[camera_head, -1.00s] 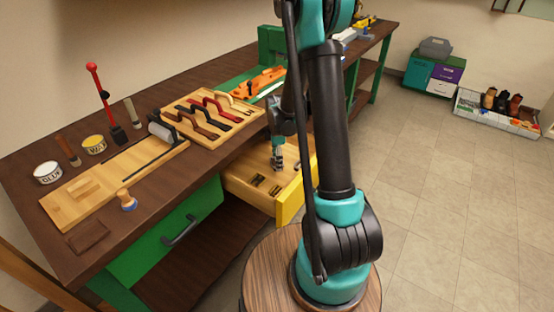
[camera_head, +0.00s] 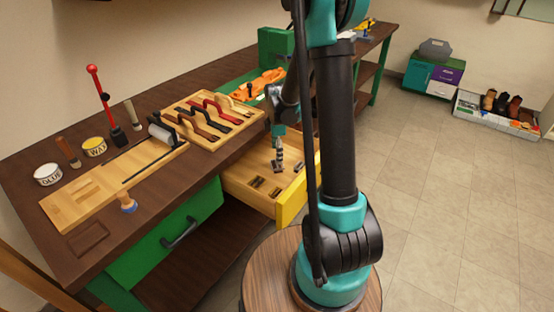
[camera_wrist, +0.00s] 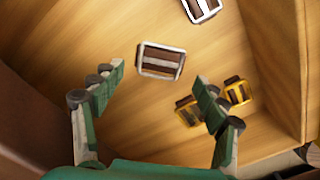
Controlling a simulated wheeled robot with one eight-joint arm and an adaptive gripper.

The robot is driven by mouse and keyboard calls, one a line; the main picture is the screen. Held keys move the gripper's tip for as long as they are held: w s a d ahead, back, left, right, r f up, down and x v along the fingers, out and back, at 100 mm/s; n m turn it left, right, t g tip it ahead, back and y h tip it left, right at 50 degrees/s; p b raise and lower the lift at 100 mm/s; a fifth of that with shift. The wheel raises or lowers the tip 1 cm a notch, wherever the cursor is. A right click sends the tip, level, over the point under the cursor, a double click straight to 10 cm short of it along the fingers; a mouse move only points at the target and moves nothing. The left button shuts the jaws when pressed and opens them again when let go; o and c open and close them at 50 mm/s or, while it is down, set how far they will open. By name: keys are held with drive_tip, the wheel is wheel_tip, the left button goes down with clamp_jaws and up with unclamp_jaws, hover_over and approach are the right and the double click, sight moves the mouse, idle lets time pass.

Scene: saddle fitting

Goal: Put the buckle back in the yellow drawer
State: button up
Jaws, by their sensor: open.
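The yellow drawer (camera_head: 290,206) stands pulled open from the bench, its light wooden inside showing. My gripper (camera_head: 279,163) is over the drawer, pointing down. In the wrist view my gripper (camera_wrist: 160,76) is open, its two green fingers spread. A silver-framed buckle (camera_wrist: 161,60) with brown bars lies on the drawer floor in line with the gap between the fingertips, apart from both. Another silver buckle (camera_wrist: 201,9) lies farther off at the top edge. Two brass buckles (camera_wrist: 238,92) lie at the right, one partly hidden behind the right finger.
The drawer's side wall (camera_wrist: 288,50) rises close on the right in the wrist view. On the bench are a wooden rack of straps (camera_head: 212,118), a long board (camera_head: 75,203), tins and tools. A green drawer (camera_head: 165,240) below is shut.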

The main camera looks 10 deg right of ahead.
wheel_tip(320, 180, up, 7)
drive_tip(key=shift+r, duration=0.15)
idle(1.4)
